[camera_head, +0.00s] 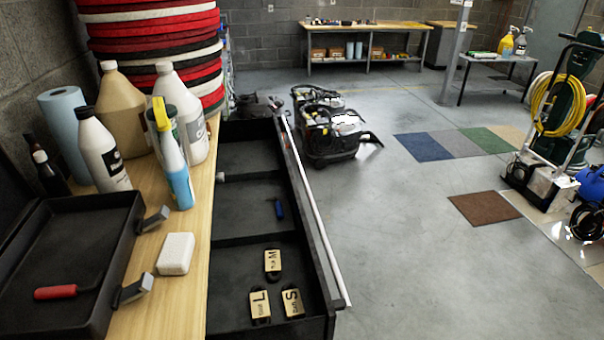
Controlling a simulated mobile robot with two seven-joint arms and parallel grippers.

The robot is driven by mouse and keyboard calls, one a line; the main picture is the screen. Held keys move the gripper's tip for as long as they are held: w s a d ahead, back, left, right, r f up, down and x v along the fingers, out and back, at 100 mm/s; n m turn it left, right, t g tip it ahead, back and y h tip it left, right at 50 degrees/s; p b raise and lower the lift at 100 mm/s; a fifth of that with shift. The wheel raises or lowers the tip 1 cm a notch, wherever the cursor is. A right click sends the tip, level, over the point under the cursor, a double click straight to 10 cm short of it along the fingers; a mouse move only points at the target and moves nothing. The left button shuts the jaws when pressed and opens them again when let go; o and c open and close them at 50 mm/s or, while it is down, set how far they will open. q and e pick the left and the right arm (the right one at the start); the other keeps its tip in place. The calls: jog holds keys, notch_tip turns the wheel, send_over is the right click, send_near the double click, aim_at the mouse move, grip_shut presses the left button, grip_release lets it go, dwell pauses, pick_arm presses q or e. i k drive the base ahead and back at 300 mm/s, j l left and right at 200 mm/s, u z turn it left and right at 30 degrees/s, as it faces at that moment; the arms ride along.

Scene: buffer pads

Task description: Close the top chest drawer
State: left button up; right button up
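The top chest drawer (327,262) is pulled out toward the right from under the wooden chest top (190,235). It is black, with a long pale metal strip along its front edge. Dividers split its inside into compartments. A small blue item (279,209) lies in the middle compartment. The drawer's near end is close to the bottom of the view. Neither of my grippers is in view.
On the chest top stand several bottles, a blue paper roll (65,130), a white block (176,254) and an open black case (60,240) holding a red-handled tool (62,292). The floor right of the drawer is clear; black machines (325,130) stand beyond it.

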aim_at(253, 157)
jog(key=l+z, duration=0.15)
jog(key=z, duration=0.3)
jog(key=i+z, duration=0.1)
jog(key=z, duration=0.4)
jog(key=i+l+z, duration=0.1)
jog(key=z, duration=0.35)
jog(key=i+l, duration=0.15)
jog(key=i, duration=0.25)
jog(key=i+l+z, duration=0.1)
jog(key=i, duration=0.35)
jog(key=i+l, duration=0.25)
jog(key=i, duration=0.15)
jog(key=u, duration=0.45)
jog(key=i+l+u, duration=0.1)
jog(key=u, duration=0.4)
jog(key=i+l+u, duration=0.1)
jog(key=u, duration=0.35)
jog(key=l+u, duration=0.1)
jog(key=u, duration=0.35)
jog(key=l+u, duration=0.1)
jog(key=u, duration=0.35)
jog(key=l+u, duration=0.15)
jog(key=u, duration=0.35)
jog(key=i+j+u, duration=0.3)
jog(key=i+u, duration=0.15)
jog(key=u, duration=0.2)
